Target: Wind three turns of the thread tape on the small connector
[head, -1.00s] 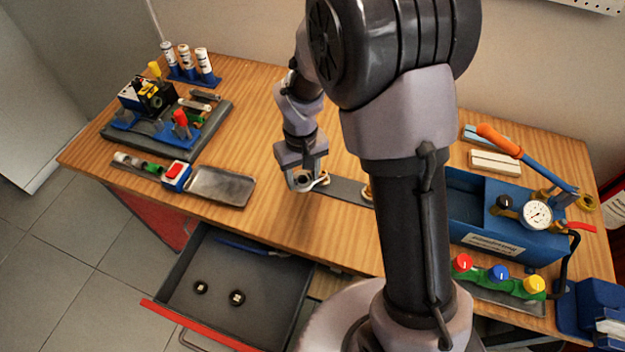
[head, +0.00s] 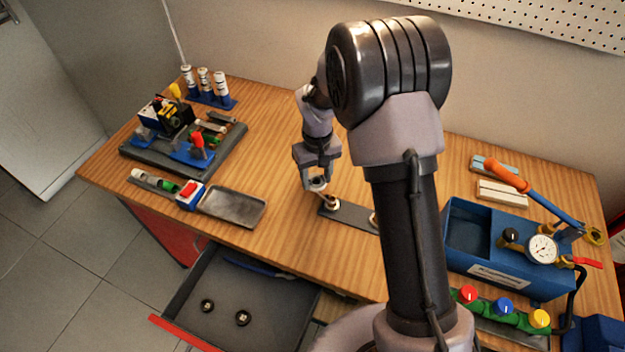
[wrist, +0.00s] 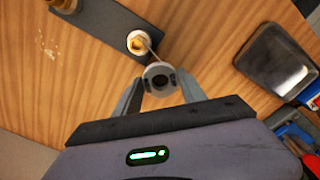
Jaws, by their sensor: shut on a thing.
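My gripper (head: 317,180) is shut on the thread tape roll, a pale ring with a dark centre (wrist: 158,78), held between both fingertips in the wrist view. A thin strand of tape runs from the roll to the small connector (wrist: 139,42). The connector has a brass middle and a white band around it; I cannot count the turns. It stands upright on a dark strip (head: 352,216), and it also shows in the head view (head: 332,203). The roll is apart from the connector, just behind and left of it in the head view.
A second brass fitting (wrist: 62,4) stands on the same strip, partly hidden by my arm in the head view. A metal tray (head: 234,206) lies left. A blue test pump (head: 510,275) stands right. An open drawer (head: 240,290) juts out below. Wood behind the strip is clear.

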